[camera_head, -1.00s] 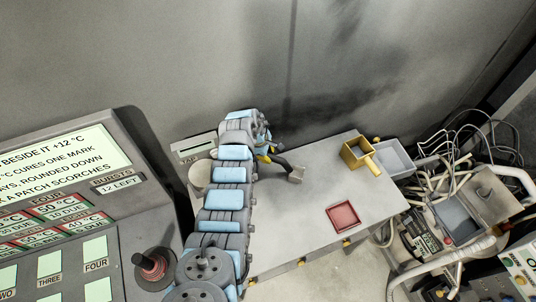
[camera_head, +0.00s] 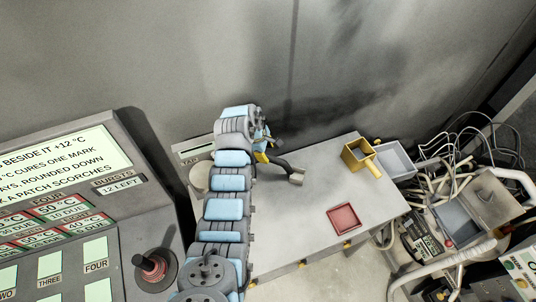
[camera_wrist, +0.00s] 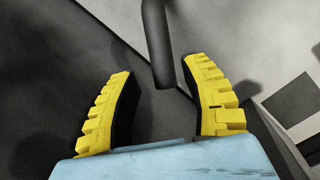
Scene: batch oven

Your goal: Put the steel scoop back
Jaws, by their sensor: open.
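A dark curved handle with a small grey metal head (camera_head: 296,179), likely the steel scoop, is at the left part of the grey bench in the camera_head view. My gripper (camera_head: 263,150) is beside the handle's upper end, close to the back wall. In the camera_wrist view my gripper (camera_wrist: 162,95) is open, with yellow ridged fingers apart. A dark round rod (camera_wrist: 158,45), seemingly the handle, reaches down between them, with gaps visible on both sides. My arm hides part of the bench's left end.
The bench (camera_head: 300,225) holds a brass square scoop (camera_head: 358,155) at the back right and a red tray (camera_head: 343,217) near the front. A pale grey tray (camera_head: 396,160) is beyond its right edge. Cables and equipment (camera_head: 455,205) crowd the right. A control console (camera_head: 70,210) stands left.

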